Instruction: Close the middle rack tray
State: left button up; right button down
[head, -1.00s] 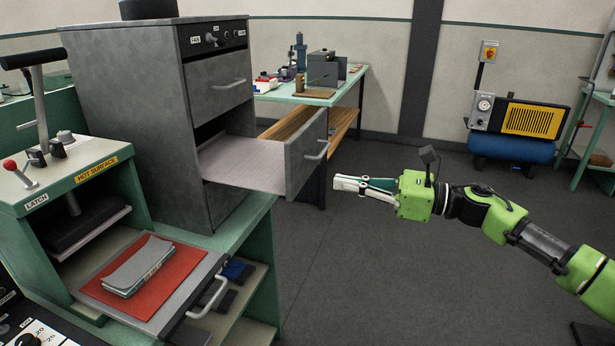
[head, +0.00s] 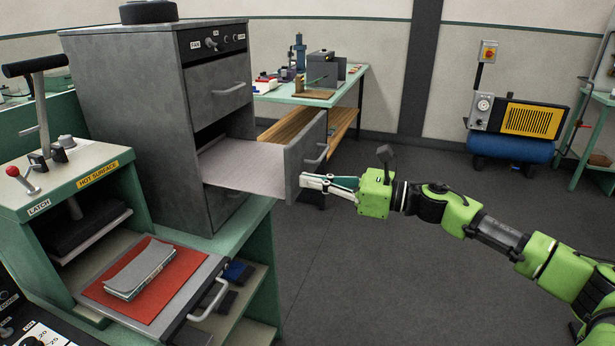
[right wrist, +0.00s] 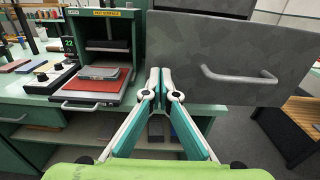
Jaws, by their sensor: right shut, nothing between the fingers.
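The middle rack tray (head: 242,163) is pulled out of the grey cabinet (head: 150,110). Its grey front panel (head: 306,155) carries a bar handle (head: 318,158). My right gripper (head: 304,182) is shut and empty, with its fingertips close to the lower part of the tray front in the head view; I cannot tell if they touch. In the right wrist view the shut fingertips (right wrist: 160,72) show at the left edge of the tray front (right wrist: 225,60), left of its handle (right wrist: 240,76). My left gripper is not in view.
A press (head: 60,190) labelled hot surface stands left of the cabinet, with a red sheet (head: 180,281) and grey block (head: 140,269) on its pulled-out platen. A bench (head: 345,85) and a compressor (head: 515,149) stand behind. The floor (head: 400,270) on the right is clear.

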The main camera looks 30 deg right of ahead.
jog(key=shift+w+a, duration=0.35)
jog(key=shift+w, duration=0.05)
jog(key=shift+w+a, duration=0.1)
jog(key=shift+w+a+r, duration=0.15)
jog(key=shift+w+a, duration=0.2)
jog(key=shift+w, duration=0.05)
jog(key=p+x, duration=0.2)
jog(key=x, duration=0.9)
jog(key=shift+w+a+r, duration=0.1)
jog(key=shift+w+a, duration=0.15)
jog(key=shift+a, duration=0.1)
jog(key=x, duration=0.3)
jog(key=b+x, duration=0.1)
jog(key=x, duration=0.6)
jog(key=shift+w+a+f, duration=0.1)
jog(key=shift+f, duration=0.2)
jog(key=shift+r, duration=0.15)
